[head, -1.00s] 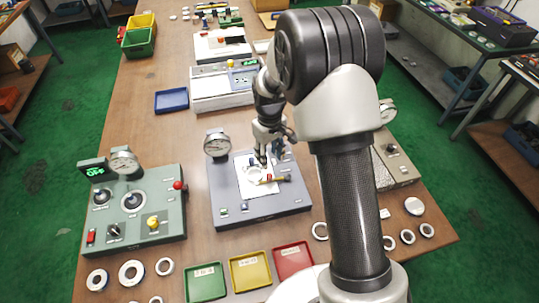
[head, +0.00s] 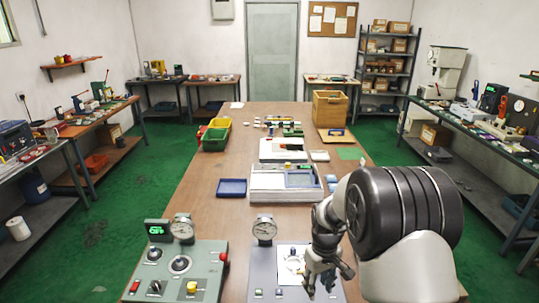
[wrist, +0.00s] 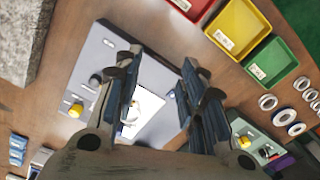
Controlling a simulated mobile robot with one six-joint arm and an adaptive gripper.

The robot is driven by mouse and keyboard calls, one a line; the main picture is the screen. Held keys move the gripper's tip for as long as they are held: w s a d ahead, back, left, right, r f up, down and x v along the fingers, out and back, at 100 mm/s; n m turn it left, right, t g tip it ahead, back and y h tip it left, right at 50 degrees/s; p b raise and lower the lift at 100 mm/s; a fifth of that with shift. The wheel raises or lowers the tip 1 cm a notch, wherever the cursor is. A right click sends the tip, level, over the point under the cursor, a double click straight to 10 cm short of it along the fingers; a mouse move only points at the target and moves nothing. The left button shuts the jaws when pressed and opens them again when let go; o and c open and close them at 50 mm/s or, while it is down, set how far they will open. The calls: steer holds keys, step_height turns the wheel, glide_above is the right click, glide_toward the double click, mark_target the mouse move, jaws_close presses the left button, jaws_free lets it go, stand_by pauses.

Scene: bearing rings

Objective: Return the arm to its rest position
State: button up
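My arm (head: 405,215) rises at the right of the head view. My gripper (head: 322,285) hangs over the right part of the grey gauge station (head: 262,265), beside its white plate (head: 290,272). In the wrist view, my gripper (wrist: 160,90) has its two fingers wide apart, with nothing held between them. The white plate (wrist: 150,103) shows below and beyond the fingers, with a pale ring-like part on it, partly hidden by the left finger.
A green tester (head: 180,270) stands left of the grey station. A pale instrument (head: 285,182) and blue tray (head: 232,187) lie farther back. Red (wrist: 195,8), yellow (wrist: 238,28) and green (wrist: 280,65) trays and several loose rings (wrist: 284,116) lie on the table.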

steer(key=s+r+m+t+b, duration=0.1)
steer(key=s+r, duration=0.4)
steer(key=r, duration=0.3)
steer(key=s+r+m+t+b, duration=0.1)
steer(key=s+r, duration=0.3)
steer(key=r, duration=0.4)
steer(key=s+r+m+t+b, duration=0.2)
steer(key=s+r, duration=0.1)
steer(key=s, duration=1.5)
steer(key=shift+s+d+r+t, duration=0.15)
steer(key=shift+s+r+t, duration=0.15)
steer(key=shift+s, duration=0.1)
steer(key=shift+o, duration=0.3)
